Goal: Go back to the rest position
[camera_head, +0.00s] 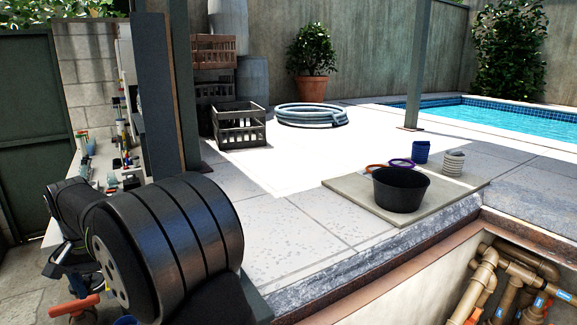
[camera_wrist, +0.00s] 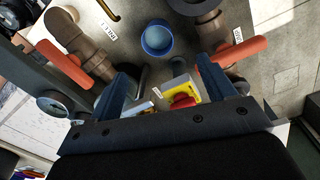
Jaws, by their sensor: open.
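My gripper (camera_wrist: 163,72) shows in the wrist view with its two dark blue fingers spread apart. Nothing is held between them. Beyond the fingers, a yellow box with a red button (camera_wrist: 183,100) shows in the gap, partly hidden by the gripper's edge. A blue cup (camera_wrist: 157,38) stands farther off, apart from the fingers. I cannot make out my gripper in the head view.
Brown pipes with red handles (camera_wrist: 62,66) flank my gripper in the wrist view. In the head view a black tub (camera_head: 401,190) stands on a stone slab (camera_head: 345,187) beside a pit with brown pipes (camera_head: 485,275). A dark crate (camera_head: 239,127) stands behind. The middle paving is clear.

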